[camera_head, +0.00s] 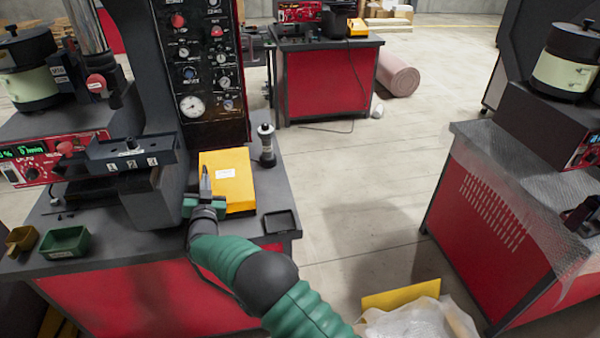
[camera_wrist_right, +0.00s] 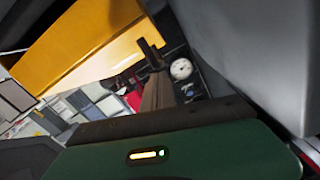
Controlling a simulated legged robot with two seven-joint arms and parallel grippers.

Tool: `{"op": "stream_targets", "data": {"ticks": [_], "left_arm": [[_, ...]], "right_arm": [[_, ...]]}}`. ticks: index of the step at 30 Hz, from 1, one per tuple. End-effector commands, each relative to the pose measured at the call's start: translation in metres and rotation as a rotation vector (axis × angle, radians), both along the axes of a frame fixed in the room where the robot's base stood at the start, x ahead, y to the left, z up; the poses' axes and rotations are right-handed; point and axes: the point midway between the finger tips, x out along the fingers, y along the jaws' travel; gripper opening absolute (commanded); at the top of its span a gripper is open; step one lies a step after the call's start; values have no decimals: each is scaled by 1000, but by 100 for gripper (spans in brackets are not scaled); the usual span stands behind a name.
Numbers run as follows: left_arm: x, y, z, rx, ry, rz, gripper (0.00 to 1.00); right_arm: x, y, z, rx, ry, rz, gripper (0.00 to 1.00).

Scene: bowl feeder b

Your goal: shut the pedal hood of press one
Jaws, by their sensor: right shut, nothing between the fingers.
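A yellow hood (camera_head: 228,182) with a white label stands on the dark bench top of the near press. I take it as the pedal hood; whether it is open or shut I cannot tell. My right gripper (camera_head: 205,173) is shut and empty, its fingers pointing up at the hood's left front in the head view. The arm hides part of the hood's lower edge. In the right wrist view the yellow hood (camera_wrist_right: 85,38) fills the upper left, and the shut fingertips (camera_wrist_right: 149,50) show close to its edge; contact is unclear. My left gripper is out of view.
The grey press column (camera_head: 152,190) stands close left of my gripper. A dark cylinder with a knob (camera_head: 266,145) and a black tray (camera_head: 280,222) are right of the hood. Green (camera_head: 65,242) and yellow (camera_head: 21,240) bins sit at the left.

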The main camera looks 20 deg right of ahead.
Motion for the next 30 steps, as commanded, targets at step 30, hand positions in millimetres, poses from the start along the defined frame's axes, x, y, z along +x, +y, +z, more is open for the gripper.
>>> {"op": "stream_targets", "data": {"ticks": [30], "left_arm": [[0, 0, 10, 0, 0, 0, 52]], "right_arm": [[5, -5, 11, 3, 5, 0, 0]]}}
